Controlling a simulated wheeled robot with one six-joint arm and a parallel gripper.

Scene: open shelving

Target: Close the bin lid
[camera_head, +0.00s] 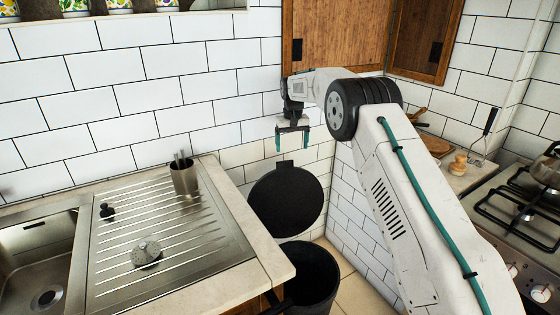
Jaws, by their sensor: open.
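A black round bin (312,284) stands on the floor between the sink counter and my arm. Its black lid (287,201) is raised and tilted up towards the tiled wall, with a small tab at its top edge. The lower part of the bin is cut off by the picture's bottom edge. My gripper (291,147) hangs from my arm just above the lid's top edge in the picture. Its two teal-tipped fingers are apart and point down, with nothing between them. I cannot tell how far it is from the lid in depth.
A sink counter (260,237) with a steel drainer and a metal cup (185,178) lies to the left. A stove (530,215) and a short counter with boards are on the right. A wooden cabinet (335,35) hangs above my gripper. White tiled walls close the corner.

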